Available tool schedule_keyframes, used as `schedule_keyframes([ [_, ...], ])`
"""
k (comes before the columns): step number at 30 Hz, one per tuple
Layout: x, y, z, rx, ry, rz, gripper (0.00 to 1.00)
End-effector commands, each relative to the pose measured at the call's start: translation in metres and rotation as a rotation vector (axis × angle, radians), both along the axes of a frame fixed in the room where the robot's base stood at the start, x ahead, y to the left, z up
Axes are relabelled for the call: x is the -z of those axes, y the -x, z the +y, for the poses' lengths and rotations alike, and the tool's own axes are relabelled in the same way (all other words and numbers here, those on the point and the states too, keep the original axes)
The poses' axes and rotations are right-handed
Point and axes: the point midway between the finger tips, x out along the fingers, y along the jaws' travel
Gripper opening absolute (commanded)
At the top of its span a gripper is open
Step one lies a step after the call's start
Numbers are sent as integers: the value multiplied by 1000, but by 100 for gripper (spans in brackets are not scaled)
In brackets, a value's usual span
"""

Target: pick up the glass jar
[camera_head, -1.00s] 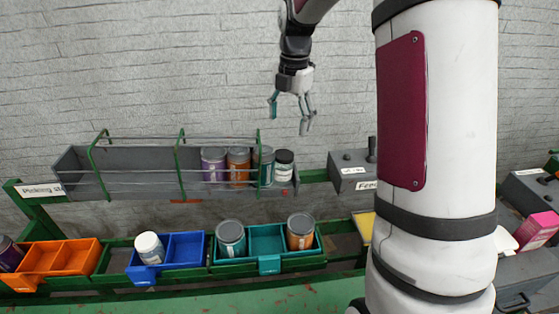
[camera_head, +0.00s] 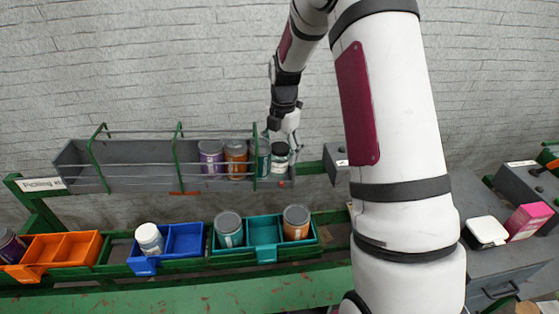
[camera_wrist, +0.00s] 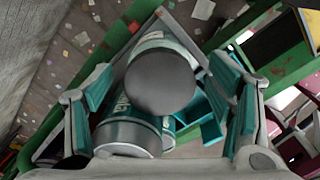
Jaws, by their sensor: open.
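The glass jar (camera_head: 279,161), with a dark lid and a pale label, stands at the right end of the grey rack (camera_head: 125,180). My gripper (camera_head: 281,138) is open just above it, pointing down. In the wrist view the jar's dark lid (camera_wrist: 160,82) lies between the spread teal finger pads of my gripper (camera_wrist: 162,103), with gaps on both sides. A teal can (camera_head: 263,158) stands close to the jar's left. Its grey lid (camera_wrist: 127,139) shows at lower left in the wrist view, near the left finger.
Purple (camera_head: 210,158) and orange (camera_head: 236,160) cans stand further left in the rack, whose left part is empty. Green rails and wires cross its front. Orange (camera_head: 52,262), blue (camera_head: 170,258) and teal (camera_head: 265,250) bins sit below. A grey box (camera_head: 335,163) stands to the right.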

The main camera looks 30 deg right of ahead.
Motion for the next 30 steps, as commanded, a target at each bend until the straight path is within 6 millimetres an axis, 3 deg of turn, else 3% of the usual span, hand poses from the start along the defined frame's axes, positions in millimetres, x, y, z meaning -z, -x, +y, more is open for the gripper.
schedule_keyframes([
  [7,2,0,0,0,0,0,75],
  [12,2,0,0,0,-1,0,36],
  [15,2,0,0,0,-1,0,20],
  [25,-1,0,0,1,0,-1,20],
  [30,-12,-1,0,2,-1,-2,20],
])
